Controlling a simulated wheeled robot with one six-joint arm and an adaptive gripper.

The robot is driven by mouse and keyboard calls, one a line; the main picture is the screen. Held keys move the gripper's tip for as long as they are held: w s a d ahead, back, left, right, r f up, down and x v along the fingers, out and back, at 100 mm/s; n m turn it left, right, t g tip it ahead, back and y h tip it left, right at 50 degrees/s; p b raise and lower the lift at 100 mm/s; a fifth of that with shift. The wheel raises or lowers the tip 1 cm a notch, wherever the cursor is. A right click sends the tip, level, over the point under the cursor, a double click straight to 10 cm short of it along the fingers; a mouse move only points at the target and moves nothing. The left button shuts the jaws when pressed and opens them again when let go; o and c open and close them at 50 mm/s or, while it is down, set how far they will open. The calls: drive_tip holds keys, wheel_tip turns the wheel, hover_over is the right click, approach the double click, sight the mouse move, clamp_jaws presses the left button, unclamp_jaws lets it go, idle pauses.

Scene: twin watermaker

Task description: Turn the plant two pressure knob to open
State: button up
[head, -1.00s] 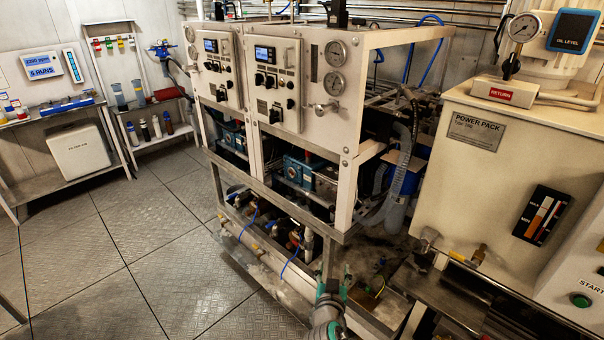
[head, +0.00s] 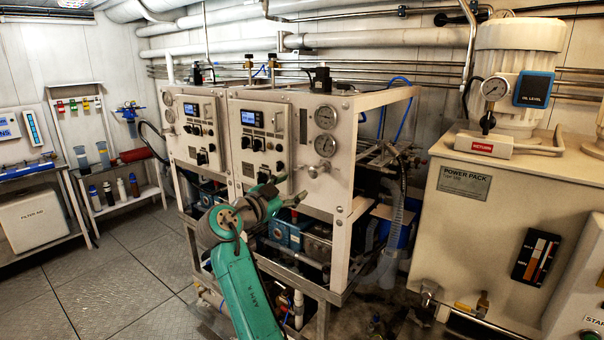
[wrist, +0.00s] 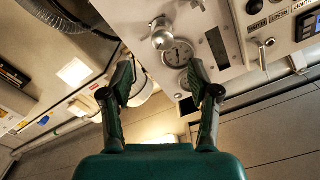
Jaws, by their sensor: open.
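A chrome pressure knob (head: 317,169) with a side handle sticks out low on the right-hand plant panel (head: 285,112), below two round gauges. No label tells me which plant is two. In the wrist view the knob (wrist: 160,38) appears near the top centre, in front of a gauge (wrist: 178,52), with the picture rolled over. My gripper (head: 289,189) is in front of the lower part of this panel, to the lower left of the knob. In the wrist view its fingers (wrist: 160,80) are spread apart and empty, with the knob beyond their tips and not touched.
A second plant panel (head: 195,130) stands to the left. The metal frame's front post (head: 345,165) is right of the knob. The power pack (head: 500,215) stands at the right. A shelf with bottles (head: 122,190) is at far left, with bare floor before it.

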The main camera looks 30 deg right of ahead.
sight(313, 173)
drive_tip(key=x, duration=1)
drive_tip(key=shift+w+d+r, duration=0.1)
drive_tip(key=shift+d+r, duration=0.25)
drive_tip(key=shift+d, duration=0.05)
clamp_jaws()
